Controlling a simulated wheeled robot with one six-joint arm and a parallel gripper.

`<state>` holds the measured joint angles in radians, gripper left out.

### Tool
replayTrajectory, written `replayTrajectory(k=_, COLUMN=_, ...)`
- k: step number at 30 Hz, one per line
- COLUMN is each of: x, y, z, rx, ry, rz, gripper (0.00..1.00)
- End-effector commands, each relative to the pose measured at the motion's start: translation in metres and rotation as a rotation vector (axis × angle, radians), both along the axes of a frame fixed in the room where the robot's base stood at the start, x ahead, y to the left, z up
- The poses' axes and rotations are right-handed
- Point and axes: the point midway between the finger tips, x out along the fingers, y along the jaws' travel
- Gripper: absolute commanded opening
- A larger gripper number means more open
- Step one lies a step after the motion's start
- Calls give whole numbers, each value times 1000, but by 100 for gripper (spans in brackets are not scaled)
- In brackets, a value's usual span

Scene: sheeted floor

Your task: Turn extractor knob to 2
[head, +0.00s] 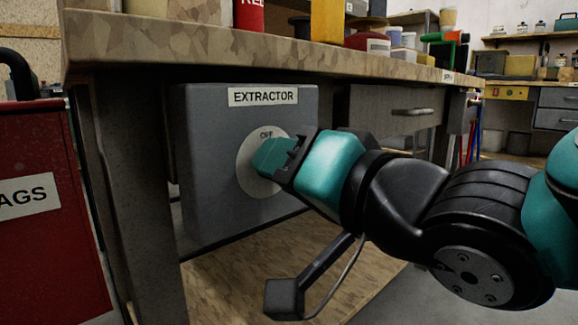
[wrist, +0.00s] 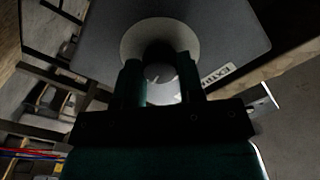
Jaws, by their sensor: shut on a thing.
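The grey extractor box (head: 210,150) hangs under the workbench, with an "EXTRACTOR" label (head: 263,96) on its upper front. A pale round dial (head: 245,178) is on its front, with "OFF" readable at the top; its other marks are hidden or unreadable. My gripper (head: 262,160) is at the dial's centre in the head view and covers the knob. In the wrist view, the two fingers of my gripper (wrist: 160,80) stand on either side of the dark knob (wrist: 158,52), in front of the dial (wrist: 130,40). My gripper is shut on the knob. The knob's pointing direction cannot be told.
The workbench top (head: 200,40) overhangs the box and carries cans and bottles. A thick bench leg (head: 125,190) and a red bin (head: 45,210) stand to the left. A drawer (head: 390,110) is to the right. A lower shelf (head: 240,275) lies below.

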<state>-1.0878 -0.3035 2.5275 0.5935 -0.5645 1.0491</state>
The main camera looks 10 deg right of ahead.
Motion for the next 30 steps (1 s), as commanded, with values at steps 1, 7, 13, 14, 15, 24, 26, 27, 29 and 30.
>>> replayTrajectory(k=1, x=2, y=-1, z=3, rx=8, ry=-2, rz=-7, gripper=12)
replayTrajectory(k=7, x=2, y=-1, z=3, rx=21, ry=6, rz=-7, gripper=12)
replayTrajectory(k=13, x=2, y=-1, z=3, rx=20, ry=5, rz=-7, gripper=12)
replayTrajectory(k=14, x=2, y=-1, z=3, rx=20, ry=5, rz=-7, gripper=12)
replayTrajectory(k=15, x=2, y=-1, z=3, rx=20, ry=6, rz=-8, gripper=12)
replayTrajectory(k=24, x=1, y=0, z=1, rx=18, ry=9, rz=-4, gripper=61)
replayTrajectory(k=26, x=1, y=0, z=1, rx=18, ry=9, rz=-3, gripper=61)
replayTrajectory(k=27, x=1, y=0, z=1, rx=18, ry=9, rz=-2, gripper=61)
replayTrajectory(k=29, x=0, y=0, z=1, rx=18, ry=9, rz=-2, gripper=61)
replayTrajectory(k=30, x=0, y=0, z=1, rx=17, ry=10, rz=-1, gripper=61)
